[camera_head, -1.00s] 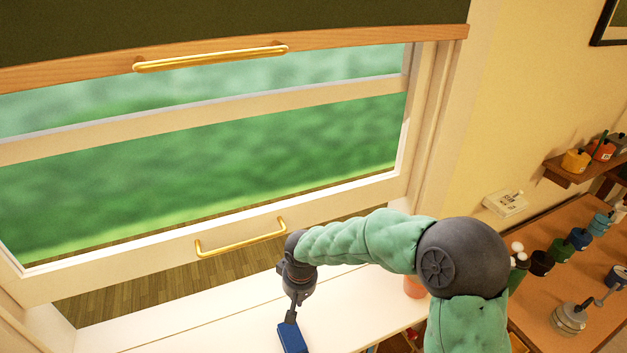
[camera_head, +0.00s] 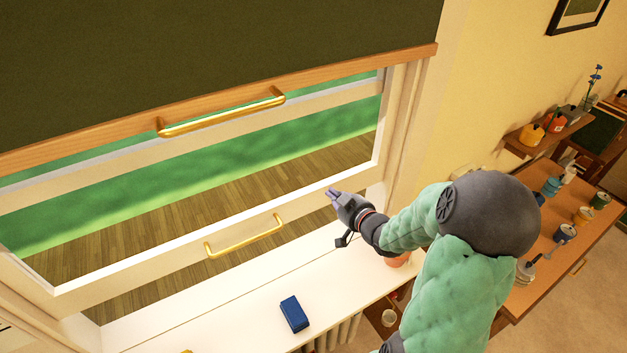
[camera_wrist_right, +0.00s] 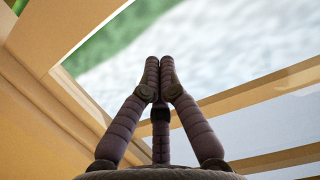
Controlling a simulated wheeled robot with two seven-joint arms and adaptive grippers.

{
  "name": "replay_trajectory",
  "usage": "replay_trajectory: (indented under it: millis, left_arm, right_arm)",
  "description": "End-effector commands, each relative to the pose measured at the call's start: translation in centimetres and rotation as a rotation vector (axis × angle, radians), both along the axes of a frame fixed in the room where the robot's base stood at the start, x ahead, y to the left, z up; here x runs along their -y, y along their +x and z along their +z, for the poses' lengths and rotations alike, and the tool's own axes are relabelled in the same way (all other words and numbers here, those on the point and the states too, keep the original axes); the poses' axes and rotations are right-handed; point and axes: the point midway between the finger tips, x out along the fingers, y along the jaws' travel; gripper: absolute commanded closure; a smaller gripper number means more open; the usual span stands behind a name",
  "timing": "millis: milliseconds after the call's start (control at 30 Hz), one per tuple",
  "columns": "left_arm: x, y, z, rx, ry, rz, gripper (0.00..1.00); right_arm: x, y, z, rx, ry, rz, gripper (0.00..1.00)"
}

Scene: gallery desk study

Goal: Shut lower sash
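The lower sash (camera_head: 150,262) is a cream frame with a brass handle (camera_head: 245,237) on its bottom rail. It stands raised; wooden floor shows through the gap between its rail and the white sill (camera_head: 215,312). My right gripper (camera_head: 333,194) is right of the handle, near the sash's right end, and apart from the handle. In the right wrist view its fingertips (camera_wrist_right: 160,62) meet with nothing visible between them, against the window frame and a blurred outdoor view. My left gripper is out of view.
A blue block (camera_head: 294,314) lies on the sill. A dark green blind (camera_head: 200,60) with a wooden bar and brass handle (camera_head: 222,112) hangs over the upper window. An orange pot (camera_head: 397,259) stands behind my right arm. A desk with jars (camera_head: 560,215) is at right.

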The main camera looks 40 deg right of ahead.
Motion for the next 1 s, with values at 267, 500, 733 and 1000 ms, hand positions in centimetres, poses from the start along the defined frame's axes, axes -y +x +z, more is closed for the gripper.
replay_trajectory:
  millis: [267, 500, 733, 1000]
  left_arm:
    - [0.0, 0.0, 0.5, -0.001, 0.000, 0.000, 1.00]
    - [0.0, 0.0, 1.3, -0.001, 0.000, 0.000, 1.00]
    - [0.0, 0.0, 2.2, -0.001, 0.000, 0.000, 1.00]
    - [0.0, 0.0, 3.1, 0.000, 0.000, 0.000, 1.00]
  right_arm:
    - [0.4, 1.1, 0.4, 0.023, -0.010, 0.003, 1.00]
    - [1.2, 4.7, -0.5, 0.021, -0.009, 0.004, 1.00]
    - [2.0, 8.0, -1.3, 0.022, -0.009, 0.003, 1.00]
    - [2.4, 9.2, -4.1, 0.019, -0.007, -0.001, 1.00]
